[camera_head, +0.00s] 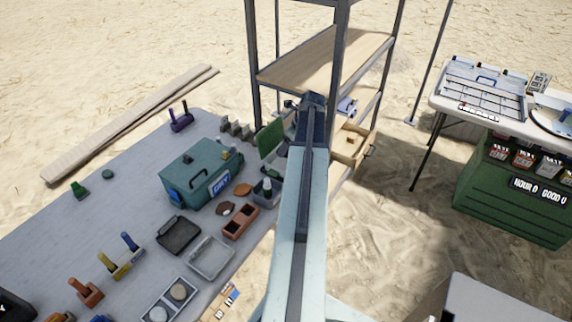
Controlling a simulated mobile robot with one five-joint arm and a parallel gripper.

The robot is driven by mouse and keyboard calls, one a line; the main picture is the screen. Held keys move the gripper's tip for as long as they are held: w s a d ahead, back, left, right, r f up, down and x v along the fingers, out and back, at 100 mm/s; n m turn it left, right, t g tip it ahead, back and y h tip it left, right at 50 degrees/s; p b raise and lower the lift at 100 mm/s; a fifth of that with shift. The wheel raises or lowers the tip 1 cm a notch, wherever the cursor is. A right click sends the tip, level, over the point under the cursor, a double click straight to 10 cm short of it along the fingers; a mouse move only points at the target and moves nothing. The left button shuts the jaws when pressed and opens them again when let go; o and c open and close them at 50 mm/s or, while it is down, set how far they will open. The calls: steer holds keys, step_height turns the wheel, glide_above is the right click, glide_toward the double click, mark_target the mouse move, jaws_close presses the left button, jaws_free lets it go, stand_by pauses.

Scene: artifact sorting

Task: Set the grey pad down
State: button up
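My arm reaches from the bottom edge up to the shelf rack, and its dark end covers most of my gripper (293,105). Its fingers do not show clearly, so I cannot tell whether they are open or shut or hold anything. I cannot pick out a grey pad with certainty. A small pale and blue item (347,106) shows just right of the arm's end, at the rack; what it is stays unclear. A green upright panel (269,138) stands left of the arm's end.
The metal rack (325,58) has a wooden shelf and an open wooden drawer (350,143). A grey table (130,215) at left carries a teal toolbox (200,173), a dark tray (178,235), a light tray (210,257) and several small tools. A white table (450,105) and green crate (510,200) stand right.

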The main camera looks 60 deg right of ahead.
step_height(320, 180, down, 6)
steer(key=b, duration=0.4)
steer(key=shift+r, duration=0.25)
steer(key=shift+f, duration=0.25)
steer(key=o, duration=1.3)
steer(key=shift+s+r, duration=0.1)
steer(key=shift+r+p, duration=0.45)
steer(key=shift+r, duration=0.05)
steer(key=p+v, duration=1)
steer(key=v, duration=0.1)
steer(key=shift+s+r, duration=0.15)
steer(key=shift+s, duration=0.1)
